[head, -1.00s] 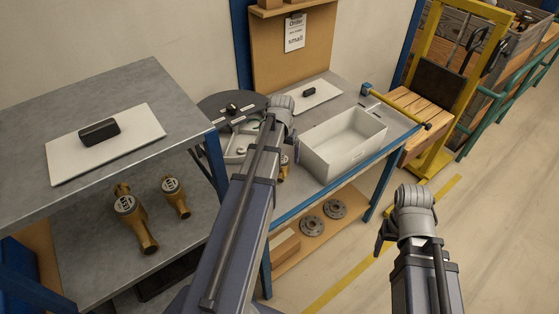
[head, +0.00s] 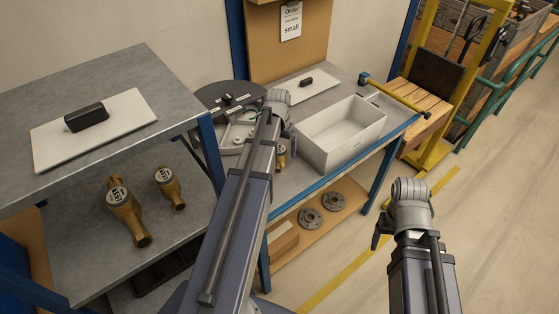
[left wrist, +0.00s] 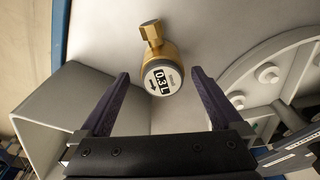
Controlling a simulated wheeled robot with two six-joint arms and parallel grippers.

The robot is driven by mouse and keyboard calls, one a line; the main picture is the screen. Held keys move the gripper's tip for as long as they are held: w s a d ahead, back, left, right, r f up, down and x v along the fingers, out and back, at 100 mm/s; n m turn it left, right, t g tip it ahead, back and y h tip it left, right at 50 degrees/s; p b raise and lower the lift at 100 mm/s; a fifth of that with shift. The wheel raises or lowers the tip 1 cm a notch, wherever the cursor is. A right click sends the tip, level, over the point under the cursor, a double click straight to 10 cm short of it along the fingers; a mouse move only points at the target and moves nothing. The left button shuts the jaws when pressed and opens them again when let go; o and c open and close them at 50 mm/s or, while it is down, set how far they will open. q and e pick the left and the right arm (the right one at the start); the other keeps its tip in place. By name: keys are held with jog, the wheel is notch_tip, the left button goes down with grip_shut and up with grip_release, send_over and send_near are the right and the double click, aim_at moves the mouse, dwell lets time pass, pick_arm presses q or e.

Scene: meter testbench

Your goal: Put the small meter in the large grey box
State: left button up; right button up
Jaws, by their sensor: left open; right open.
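A small brass meter (head: 281,155) stands on the right-hand bench, between my left arm and the large grey box (head: 341,132), partly hidden by the arm. In the left wrist view the brass meter (left wrist: 160,68) has a round face marked 0.3 L. My left gripper (left wrist: 161,75) is open, with its fingers on either side of the meter's face and a gap at both sides. The large grey box is open-topped and looks empty; its wall also shows in the left wrist view (left wrist: 75,110). My right gripper (head: 383,232) is open and empty over the floor.
A round grey fixture (head: 235,135) lies left of my left gripper. White boards with black blocks lie on both benches. Flanges (head: 310,218) lie below. An order card (head: 291,22) reads small.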

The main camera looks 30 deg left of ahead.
aim_at(280, 156)
pick_arm(q)
jog(key=f+b, duration=0.4)
jog(key=shift+w+a+f, duration=0.15)
jog(key=shift+a+f, duration=0.05)
jog(key=shift+f, duration=0.2)
jog(key=shift+r, duration=0.1)
grip_shut()
dwell(0.4)
